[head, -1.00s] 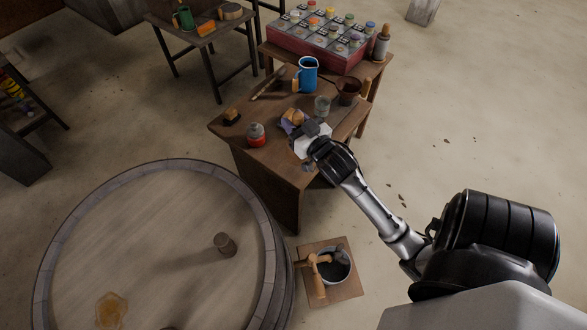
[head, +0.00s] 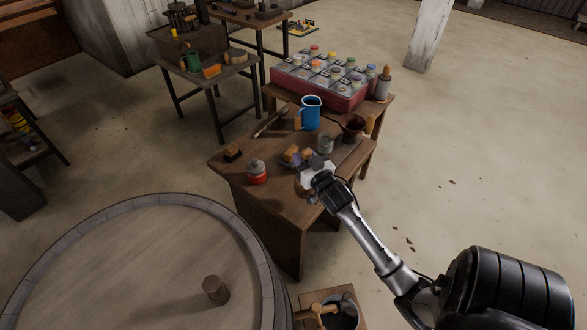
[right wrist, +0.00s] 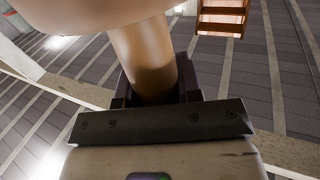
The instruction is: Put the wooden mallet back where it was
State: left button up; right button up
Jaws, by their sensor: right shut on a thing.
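My right gripper (head: 318,172) is over the near right part of the small wooden table (head: 245,190). In the right wrist view it is shut on a brown wooden handle (right wrist: 150,62). A broad, pale rounded head crosses the top of that view, so the held thing looks like the wooden mallet (right wrist: 75,10). In the head view the held mallet is small and mostly hidden by the gripper; I cannot tell whether it touches the table. My left gripper is not in view.
A crate of jars (head: 320,90) stands behind.

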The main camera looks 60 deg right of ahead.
jog(key=w+f, duration=0.4)
jog(key=f, duration=0.2)
jog(key=shift+d+f+b, duration=0.15)
jog(key=shift+d+b, duration=0.05)
jog(key=shift+b, duration=0.1)
jog(key=shift+s, duration=0.1)
jog(key=o, duration=0.9)
jog(key=shift+f, duration=0.15)
jog(key=shift+o, duration=0.2)
